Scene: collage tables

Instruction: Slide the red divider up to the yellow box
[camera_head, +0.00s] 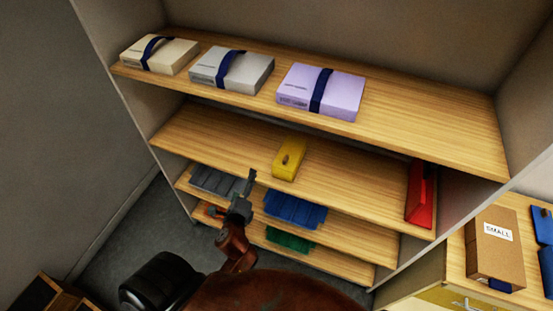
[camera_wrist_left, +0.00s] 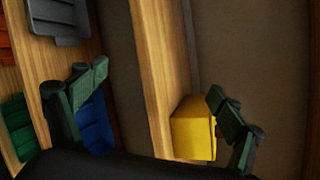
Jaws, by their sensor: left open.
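The red divider (camera_head: 421,195) stands upright at the right end of the middle shelf (camera_head: 350,180), close to the side wall, in the head view. The yellow box (camera_head: 289,158) lies near the middle of that shelf, well to the left of the divider. My left gripper (camera_head: 243,188) is in front of the shelves, below and left of the yellow box. In the left wrist view the gripper (camera_wrist_left: 158,92) is open, its fingers apart, with the yellow box (camera_wrist_left: 193,130) beyond one finger. It is empty. The divider is outside the wrist view. My right gripper is not visible.
Three strapped boxes, cream (camera_head: 160,54), grey (camera_head: 231,71) and lilac (camera_head: 320,91), lie on the top shelf. Grey (camera_head: 214,181), blue (camera_head: 295,209) and green (camera_head: 290,240) items lie on lower shelves. A cardboard box (camera_head: 495,248) stands at right. The shelf between yellow box and divider is clear.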

